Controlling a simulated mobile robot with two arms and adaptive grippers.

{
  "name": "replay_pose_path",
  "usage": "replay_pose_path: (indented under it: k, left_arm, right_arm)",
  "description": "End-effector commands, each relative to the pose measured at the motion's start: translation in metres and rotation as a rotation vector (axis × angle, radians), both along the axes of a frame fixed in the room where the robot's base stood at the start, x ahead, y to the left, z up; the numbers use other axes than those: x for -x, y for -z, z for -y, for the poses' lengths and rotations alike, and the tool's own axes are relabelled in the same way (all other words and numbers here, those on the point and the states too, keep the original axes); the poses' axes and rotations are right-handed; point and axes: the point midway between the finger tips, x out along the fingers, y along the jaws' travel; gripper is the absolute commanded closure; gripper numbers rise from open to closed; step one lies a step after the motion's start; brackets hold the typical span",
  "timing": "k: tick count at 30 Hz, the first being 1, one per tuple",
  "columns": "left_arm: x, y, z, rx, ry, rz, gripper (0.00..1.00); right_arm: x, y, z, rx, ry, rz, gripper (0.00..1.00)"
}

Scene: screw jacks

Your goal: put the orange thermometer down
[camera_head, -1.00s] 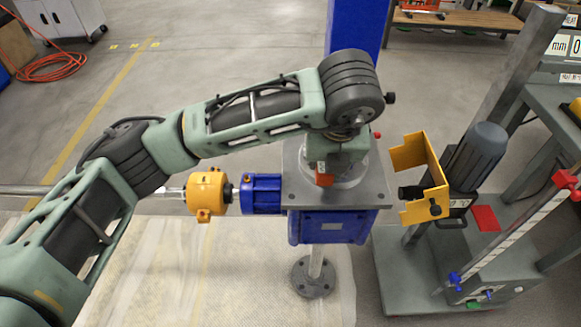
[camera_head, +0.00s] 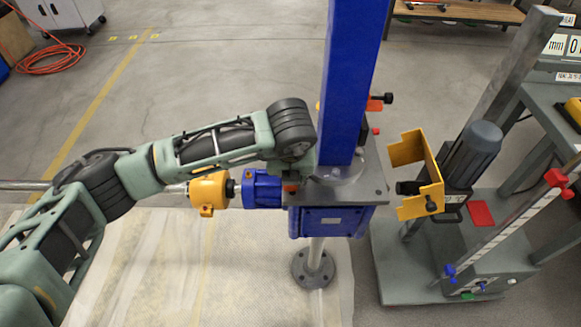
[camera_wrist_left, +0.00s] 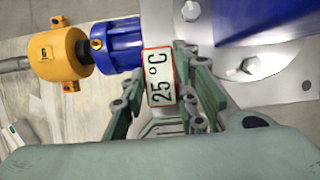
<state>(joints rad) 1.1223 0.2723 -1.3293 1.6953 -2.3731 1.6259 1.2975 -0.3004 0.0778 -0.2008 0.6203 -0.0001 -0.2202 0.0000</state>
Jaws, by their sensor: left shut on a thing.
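My left gripper (camera_wrist_left: 163,100) is shut on the orange thermometer (camera_wrist_left: 159,77), a small plate reading 25 °C with an orange-red rim. In the left wrist view the thermometer lies between the fingers, its text turned sideways. In the head view a small orange part of the thermometer (camera_head: 291,187) shows below my left wrist, at the left edge of the grey top plate (camera_head: 372,190) of the blue screw jack (camera_head: 331,221). The gripper fingers are mostly hidden there. I cannot tell whether the thermometer touches the plate. My right gripper is not in view.
A blue column (camera_head: 350,80) rises close to the right of my left wrist. A blue motor (camera_head: 262,188) and yellow coupling (camera_head: 209,191) sit left of the jack. A yellow bracket (camera_head: 416,170) and grey motor (camera_head: 476,150) stand to the right.

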Motion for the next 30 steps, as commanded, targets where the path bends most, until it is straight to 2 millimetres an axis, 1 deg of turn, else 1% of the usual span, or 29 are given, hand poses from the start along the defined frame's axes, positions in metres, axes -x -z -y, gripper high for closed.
replay_pose_path:
  k: [5,6,12,20,23,24,26,29,30]
  left_arm:
    - [0.000,0.003,0.000,0.001,0.000,0.001,1.00]
    - [0.000,0.002,0.000,0.000,0.000,0.000,0.70]
    - [0.000,0.001,0.000,0.000,0.000,0.000,0.54]
    - [0.000,0.001,0.000,0.000,0.000,0.000,0.54]
    - [0.000,-0.002,0.000,0.000,0.000,0.000,0.54]
    - [0.001,-0.004,0.001,0.001,0.002,0.001,0.54]
    - [0.004,-0.011,0.001,0.001,0.002,0.003,0.54]
    - [0.011,-0.028,0.001,0.003,0.004,0.005,0.54]
    - [0.014,-0.037,0.001,0.003,0.002,0.006,0.54]
  right_arm:
    - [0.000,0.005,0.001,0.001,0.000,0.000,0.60]
    - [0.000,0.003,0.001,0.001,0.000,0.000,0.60]
    - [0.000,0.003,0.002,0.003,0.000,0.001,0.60]
    - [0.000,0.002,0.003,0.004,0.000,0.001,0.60]
    - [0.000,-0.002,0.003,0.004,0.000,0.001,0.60]
    - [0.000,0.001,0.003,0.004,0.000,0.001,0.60]
    - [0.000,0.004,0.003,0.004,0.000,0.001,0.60]
    - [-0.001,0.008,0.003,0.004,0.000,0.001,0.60]
    - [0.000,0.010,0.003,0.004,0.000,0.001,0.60]
